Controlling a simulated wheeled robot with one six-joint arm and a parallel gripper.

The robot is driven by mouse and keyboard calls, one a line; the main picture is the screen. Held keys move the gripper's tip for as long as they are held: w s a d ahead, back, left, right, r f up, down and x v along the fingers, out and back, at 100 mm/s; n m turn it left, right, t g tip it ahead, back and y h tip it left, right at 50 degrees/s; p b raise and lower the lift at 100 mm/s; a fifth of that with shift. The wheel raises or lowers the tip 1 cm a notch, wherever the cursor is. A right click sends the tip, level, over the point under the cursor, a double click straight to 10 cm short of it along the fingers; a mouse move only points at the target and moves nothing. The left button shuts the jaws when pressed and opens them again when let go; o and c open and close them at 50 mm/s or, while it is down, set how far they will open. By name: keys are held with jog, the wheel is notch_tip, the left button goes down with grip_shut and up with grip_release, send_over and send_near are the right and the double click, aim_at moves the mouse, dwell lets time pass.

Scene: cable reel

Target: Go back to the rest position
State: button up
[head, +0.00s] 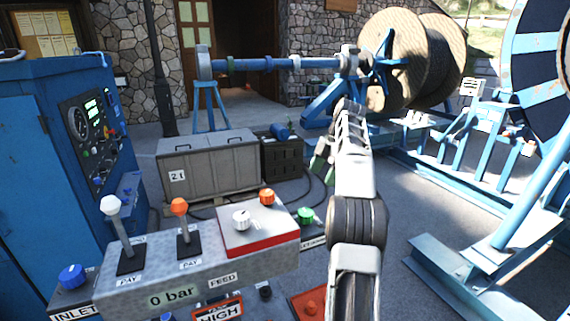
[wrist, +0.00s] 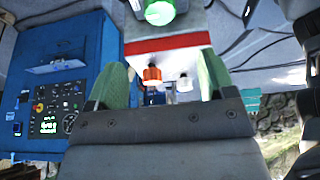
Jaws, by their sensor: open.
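My gripper (wrist: 163,74) shows two green fingers spread apart with nothing held between them. In the head view, my arm reaches up past the right side of the control box, and the green fingers (head: 322,153) are partly hidden by it. The grey control box (head: 200,277) has a raised panel with a white knob (head: 241,219) and an orange knob (head: 267,197). A green knob (head: 305,214) sits just right of the panel.
Two levers, white-topped (head: 111,206) and orange-topped (head: 180,208), stand on the box. A blue cabinet (head: 50,160) is at left. A grey crate (head: 210,165) stands behind. Wooden cable reels (head: 395,60) and blue frames (head: 480,270) are at right. Some paved floor is clear.

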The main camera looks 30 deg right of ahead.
jog(key=shift+a, duration=0.1)
jog(key=s+a+m+h, duration=0.1)
jog(key=a+m, duration=0.1)
jog(key=a, duration=0.3)
jog(key=a+m+b, duration=0.1)
jog(key=a+m, duration=0.2)
jog(key=a, duration=0.2)
jog(key=s+a+m+t+h, duration=0.1)
jog(key=a+m, duration=0.1)
jog(key=a, duration=0.3)
jog(key=shift+s+a+f+h, duration=0.3)
jog(key=shift+a, duration=0.1)
jog(key=s+a+f+m, duration=0.1)
jog(key=s+a, duration=0.1)
jog(key=s+a+f+m+t+b, duration=0.1)
jog(key=s+a+f+m, duration=0.1)
jog(key=a, duration=0.1)
jog(key=s+a+f+m+h, duration=0.1)
jog(key=s+a+f+m, duration=0.1)
jog(key=s+a, duration=0.1)
jog(key=shift+f, duration=0.2)
jog(key=s+a+f+m+t, duration=0.1)
jog(key=s+a+f+m, duration=0.1)
jog(key=s+f, duration=0.2)
jog(key=s+a+f+m+t+b, duration=0.1)
jog(key=s+a+f+m, duration=0.1)
jog(key=s+f, duration=0.2)
jog(key=shift+a+f+m+h, duration=0.25)
jog(key=shift+f+m+h, duration=0.15)
jog(key=shift+f, duration=0.05)
